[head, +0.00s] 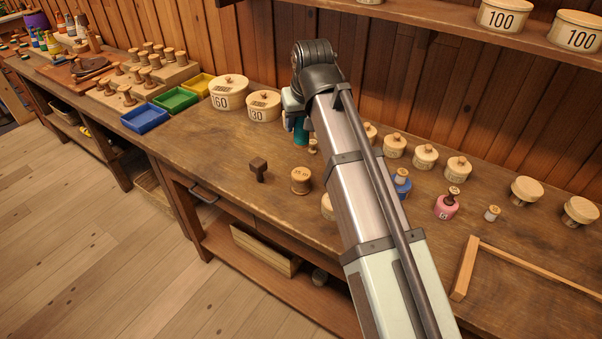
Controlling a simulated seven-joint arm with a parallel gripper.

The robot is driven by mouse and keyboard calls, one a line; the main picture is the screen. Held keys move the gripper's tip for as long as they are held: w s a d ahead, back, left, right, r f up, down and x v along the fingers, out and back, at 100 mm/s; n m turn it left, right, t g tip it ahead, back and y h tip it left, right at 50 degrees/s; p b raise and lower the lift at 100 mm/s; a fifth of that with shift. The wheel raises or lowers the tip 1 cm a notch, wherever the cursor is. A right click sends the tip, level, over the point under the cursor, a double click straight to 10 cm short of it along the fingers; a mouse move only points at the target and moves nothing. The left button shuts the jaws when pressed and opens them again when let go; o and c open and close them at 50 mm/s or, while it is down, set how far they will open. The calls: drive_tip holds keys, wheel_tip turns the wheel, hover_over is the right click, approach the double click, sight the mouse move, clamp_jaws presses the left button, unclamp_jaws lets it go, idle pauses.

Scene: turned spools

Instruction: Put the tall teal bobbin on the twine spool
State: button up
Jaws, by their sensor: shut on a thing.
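The teal bobbin (300,136) shows as a narrow upright teal piece under my gripper (295,122), left of my arm. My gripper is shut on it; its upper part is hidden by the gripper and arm. I cannot tell whether its foot touches the bench or hangs just above it. A short, round wooden spool with dark marks on its top (301,181) stands on the bench nearer the front edge, apart from the bobbin. It may be the twine spool, but I cannot tell its winding for sure.
A small pale spool (313,147) stands close beside the teal bobbin. A dark wooden mallet-like block (258,169) is left of the round spool. Lidded tubs (229,92) stand behind left. Pots and a pink bottle (447,206) stand right. Bare bench lies left of the block.

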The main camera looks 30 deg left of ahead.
sight(303, 139)
drive_tip(key=shift+m, duration=0.5)
drive_tip(key=shift+f, duration=5)
drive_tip(key=shift+f, duration=0.15)
drive_tip(key=o, duration=1.1)
drive_tip(key=shift+c, duration=0.2)
drive_tip(key=v, duration=1.2)
drive_tip(key=shift+s+a, duration=0.15)
drive_tip(key=shift+s, duration=0.05)
